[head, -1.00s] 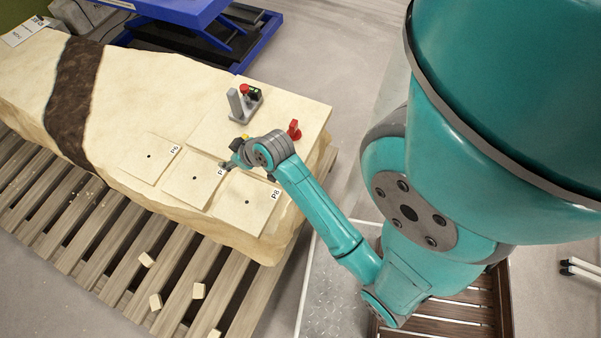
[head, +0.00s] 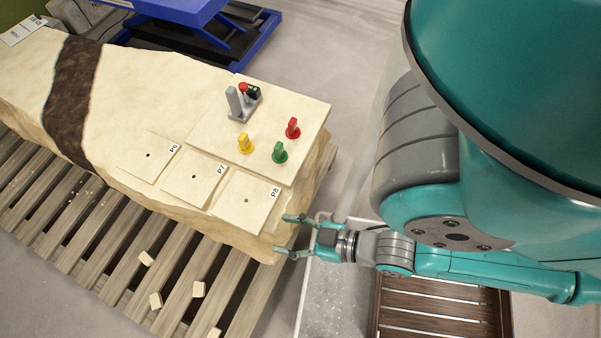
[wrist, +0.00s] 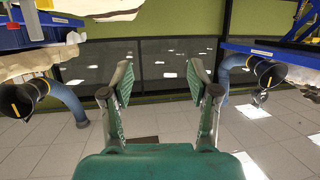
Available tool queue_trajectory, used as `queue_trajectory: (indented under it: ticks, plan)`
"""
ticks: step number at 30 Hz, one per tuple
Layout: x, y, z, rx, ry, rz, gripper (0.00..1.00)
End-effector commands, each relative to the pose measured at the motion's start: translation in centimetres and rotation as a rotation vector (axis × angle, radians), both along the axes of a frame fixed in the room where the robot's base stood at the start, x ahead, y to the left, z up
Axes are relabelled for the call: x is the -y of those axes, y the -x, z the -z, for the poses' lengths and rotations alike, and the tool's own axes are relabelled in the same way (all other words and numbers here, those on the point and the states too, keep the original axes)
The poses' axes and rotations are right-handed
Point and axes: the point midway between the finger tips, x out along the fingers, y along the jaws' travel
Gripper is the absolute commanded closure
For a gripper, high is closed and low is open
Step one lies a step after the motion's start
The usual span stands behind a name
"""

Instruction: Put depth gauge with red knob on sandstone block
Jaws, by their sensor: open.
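The sandstone block (head: 110,150) is a long cream block with a dark band, lying on a pallet in the head view. On the pale slab (head: 300,100) at its right end stands a small red-knobbed gauge (head: 292,128), upright, with a yellow-knobbed one (head: 245,143) and a green-knobbed one (head: 280,152) near it. A grey stand (head: 236,104) with a red-topped black part is behind them. My gripper (head: 284,235) is open and empty at the block's near right end, apart from the gauges. In the wrist view its fingers (wrist: 160,90) are spread with nothing between.
Square plates labelled P6 (head: 148,170), P7 (head: 194,190) and P8 (head: 246,215) lie on the block, each with a dark hole. Loose chips lie on the pallet (head: 180,270). A blue lift table (head: 200,40) stands behind. The wrist view shows floor and blue benches.

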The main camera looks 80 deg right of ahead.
Motion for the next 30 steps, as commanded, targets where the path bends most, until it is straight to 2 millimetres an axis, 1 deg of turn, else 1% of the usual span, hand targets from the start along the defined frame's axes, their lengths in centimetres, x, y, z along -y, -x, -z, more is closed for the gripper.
queue_trajectory:
  ticks: [1, 3, 6, 8, 30]
  plan:
    - [-0.4, 1.1, -0.8, 0.011, -0.002, -0.023, 0.40]
    - [-0.7, 1.9, -2.0, 0.035, -0.005, -0.043, 0.40]
    - [-1.0, 2.6, -3.0, 0.055, -0.008, -0.063, 0.40]
    - [-1.1, 2.8, -3.3, 0.062, -0.009, -0.069, 0.40]
    - [-1.1, 2.8, -3.4, 0.065, -0.010, -0.070, 0.40]
